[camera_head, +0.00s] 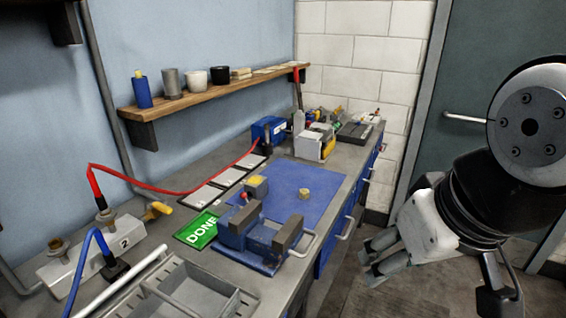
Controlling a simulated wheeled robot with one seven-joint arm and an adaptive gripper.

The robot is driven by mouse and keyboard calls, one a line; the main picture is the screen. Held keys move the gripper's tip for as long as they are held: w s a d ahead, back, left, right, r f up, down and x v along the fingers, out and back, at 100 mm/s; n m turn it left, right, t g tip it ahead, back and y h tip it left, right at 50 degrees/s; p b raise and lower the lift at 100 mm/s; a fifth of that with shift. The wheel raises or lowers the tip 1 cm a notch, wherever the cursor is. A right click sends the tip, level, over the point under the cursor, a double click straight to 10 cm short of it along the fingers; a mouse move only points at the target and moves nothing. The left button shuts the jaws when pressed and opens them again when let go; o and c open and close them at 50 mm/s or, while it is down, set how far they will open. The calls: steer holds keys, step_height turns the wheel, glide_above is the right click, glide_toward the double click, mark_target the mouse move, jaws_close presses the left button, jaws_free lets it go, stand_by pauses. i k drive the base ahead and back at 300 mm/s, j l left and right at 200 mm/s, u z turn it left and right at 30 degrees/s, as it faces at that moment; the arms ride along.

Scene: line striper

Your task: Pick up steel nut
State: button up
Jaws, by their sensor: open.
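A small tan, nut-like piece (305,193) lies on the blue mat (285,178) on the workbench; it may be the steel nut, but it is too small to be sure. My gripper (370,262) hangs at the right, off the bench's front edge and over the floor. It is well to the right of the piece and lower in the picture, apart from it. Its fingers are open and I see nothing between them.
A blue vise (255,240) stands at the mat's near edge, with a yellow block (257,186) behind it. A green DONE card (203,230) lies left of the vise. A grey divided tray (180,290) is nearest. Blue drawers with handles (348,228) line the front.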

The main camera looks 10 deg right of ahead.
mark_target(303, 193)
steer(key=l+u, duration=0.25)
steer(key=l, duration=0.8)
steer(key=i+l+u, duration=0.2)
steer(key=i+l, duration=0.15)
steer(key=i+l+u, duration=0.45)
steer(key=l, duration=0.4)
steer(key=i+l+u, duration=0.1)
steer(key=i, duration=0.3)
